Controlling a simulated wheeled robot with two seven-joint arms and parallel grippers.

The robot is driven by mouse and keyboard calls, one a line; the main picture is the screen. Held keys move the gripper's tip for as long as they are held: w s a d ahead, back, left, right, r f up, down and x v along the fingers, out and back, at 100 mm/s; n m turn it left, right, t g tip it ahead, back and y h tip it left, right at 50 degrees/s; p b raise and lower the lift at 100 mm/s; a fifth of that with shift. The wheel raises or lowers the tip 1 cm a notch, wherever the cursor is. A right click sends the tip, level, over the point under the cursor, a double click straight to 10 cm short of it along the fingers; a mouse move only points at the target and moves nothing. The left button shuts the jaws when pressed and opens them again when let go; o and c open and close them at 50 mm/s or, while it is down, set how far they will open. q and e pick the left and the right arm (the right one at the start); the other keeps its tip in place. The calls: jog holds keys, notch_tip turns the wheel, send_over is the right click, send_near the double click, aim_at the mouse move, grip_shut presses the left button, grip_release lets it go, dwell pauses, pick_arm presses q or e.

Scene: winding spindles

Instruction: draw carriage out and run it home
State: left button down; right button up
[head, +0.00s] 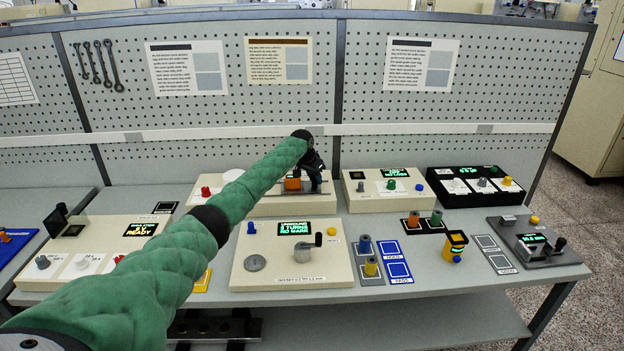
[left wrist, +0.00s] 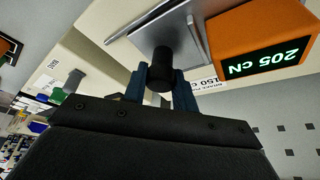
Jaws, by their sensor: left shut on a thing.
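My left arm reaches from the lower left to the cream bench unit (head: 263,207) at the back. My left gripper (head: 316,178) is at the right part of that unit, beside a small orange block (head: 292,184). In the left wrist view its blue fingers (left wrist: 160,88) are shut on a black round knob (left wrist: 161,66). The knob stands on a grey metal plate (left wrist: 188,28), which looks like the carriage. Next to it the orange block (left wrist: 262,42) has a display reading 205 cN. In the head view the arm and gripper hide much of the carriage. My right gripper is not in view.
A cream unit with a crank (head: 305,249) stands in front, its display reading "3 turns, no mark". Coloured spindles, a blue tray (head: 396,270) and a grey gauge (head: 533,240) stand to the right. A pegboard (head: 400,115) closes off the back.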

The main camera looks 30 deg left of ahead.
pick_arm(q)
jog(key=c, duration=1.2)
grip_release()
jog(key=shift+o, duration=0.4)
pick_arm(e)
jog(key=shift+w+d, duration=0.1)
pick_arm(q)
jog(key=shift+r, duration=0.1)
jog(key=shift+r, duration=0.15)
jog(key=shift+s+a+r+b, duration=0.1)
jog(key=shift+s+r+b, duration=0.15)
jog(key=shift+r+b, duration=0.2)
jog(key=b+v, duration=0.2)
jog(key=v, duration=0.4)
jog(key=shift+r, duration=0.15)
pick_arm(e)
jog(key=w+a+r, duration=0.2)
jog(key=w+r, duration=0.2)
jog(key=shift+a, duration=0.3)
pick_arm(q)
jog(key=shift+s, duration=0.1)
